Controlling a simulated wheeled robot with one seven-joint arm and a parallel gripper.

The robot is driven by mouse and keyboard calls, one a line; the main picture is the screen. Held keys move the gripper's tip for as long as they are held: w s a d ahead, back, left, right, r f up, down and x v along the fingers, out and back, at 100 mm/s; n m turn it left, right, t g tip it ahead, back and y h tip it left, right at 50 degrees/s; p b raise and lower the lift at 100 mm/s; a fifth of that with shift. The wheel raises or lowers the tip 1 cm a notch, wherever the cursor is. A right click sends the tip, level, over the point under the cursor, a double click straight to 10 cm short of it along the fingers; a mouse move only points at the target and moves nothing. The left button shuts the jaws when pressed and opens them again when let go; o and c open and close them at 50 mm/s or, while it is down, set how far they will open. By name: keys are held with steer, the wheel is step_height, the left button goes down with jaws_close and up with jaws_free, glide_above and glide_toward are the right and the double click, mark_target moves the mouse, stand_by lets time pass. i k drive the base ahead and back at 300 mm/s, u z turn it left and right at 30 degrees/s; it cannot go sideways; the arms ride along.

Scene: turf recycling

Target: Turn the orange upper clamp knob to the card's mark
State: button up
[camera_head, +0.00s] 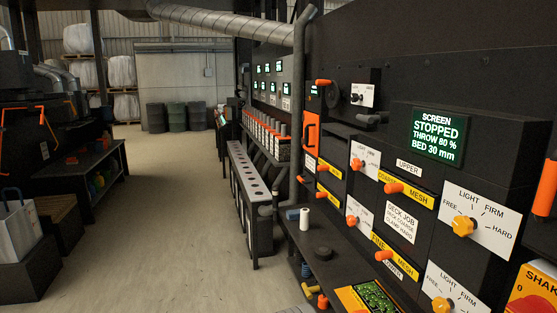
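The upper deck's right clamp knob (463,226) is yellow-orange and sits on a white plate marked FREE, LIGHT, FIRM and HARD. Its pointing direction is too small to tell. A similar knob (357,163) sits on a smaller plate further along, left of the UPPER label (409,168). The white DECK JOB card (401,222) hangs between the upper and lower rows; its small text seems to read DECK COARSE, CLAMP HARD. Lower knobs show at the left (352,220) and at the bottom edge (442,305). My gripper is not in view.
An orange handle (393,187) sticks out at the yellow COARSE MESH label; another (383,255) is at FINE MESH. The screen (438,136) reads STOPPED, THROW 80 %, BED 30 mm. A dark bench ledge (330,265) juts out below. The floor (180,210) at left is clear.

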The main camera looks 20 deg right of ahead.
mark_target(357, 165)
steer(key=u, duration=0.3)
steer(key=i, duration=2.4)
steer(key=z, duration=0.8)
